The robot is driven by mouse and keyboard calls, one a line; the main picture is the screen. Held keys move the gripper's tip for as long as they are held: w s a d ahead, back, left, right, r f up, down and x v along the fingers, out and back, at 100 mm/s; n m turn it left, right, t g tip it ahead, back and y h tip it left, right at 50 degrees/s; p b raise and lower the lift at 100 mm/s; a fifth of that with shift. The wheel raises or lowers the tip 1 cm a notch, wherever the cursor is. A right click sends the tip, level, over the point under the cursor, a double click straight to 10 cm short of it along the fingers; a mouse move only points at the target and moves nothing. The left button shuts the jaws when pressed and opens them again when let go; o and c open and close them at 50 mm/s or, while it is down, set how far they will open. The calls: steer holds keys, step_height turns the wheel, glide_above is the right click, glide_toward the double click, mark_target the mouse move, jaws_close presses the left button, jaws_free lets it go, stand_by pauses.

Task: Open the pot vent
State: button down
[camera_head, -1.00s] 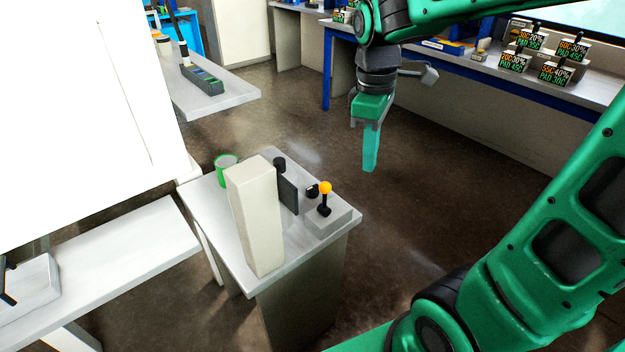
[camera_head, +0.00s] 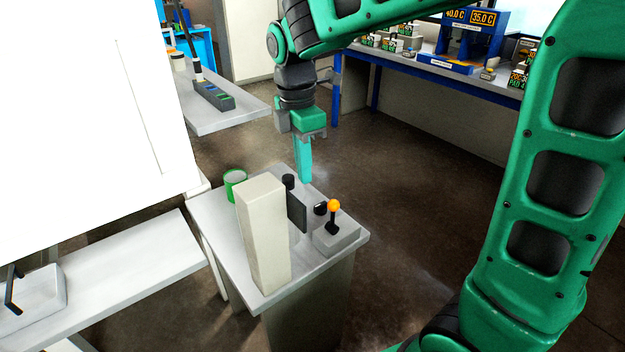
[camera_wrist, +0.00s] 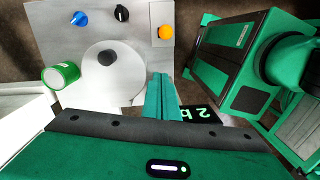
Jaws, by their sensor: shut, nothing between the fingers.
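The pot seems to be the pale round body (camera_wrist: 96,80) with a black top knob (camera_wrist: 107,58) in the wrist view. Around it on the bench are a blue knob (camera_wrist: 80,18), a black pointer knob (camera_wrist: 122,12) and an orange ball (camera_wrist: 165,31). In the head view the orange ball (camera_head: 333,205) tops a black lever on a grey box (camera_head: 337,238). I cannot tell which control is the vent. My gripper (camera_head: 305,178) is shut and empty, pointing down above the bench's far edge. Its fingers (camera_wrist: 160,80) appear beside the pot in the wrist view.
A tall beige block (camera_head: 263,235) and a dark panel (camera_head: 297,212) stand on the small bench (camera_head: 215,228). A green can (camera_head: 235,183) sits at its back left. Open floor (camera_head: 430,190) lies right of the bench.

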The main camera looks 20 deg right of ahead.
mark_target(333, 215)
steer(key=d+f, duration=0.4)
steer(key=f, duration=0.5)
steer(key=shift+d+f, duration=0.2)
steer(key=shift+f, duration=0.15)
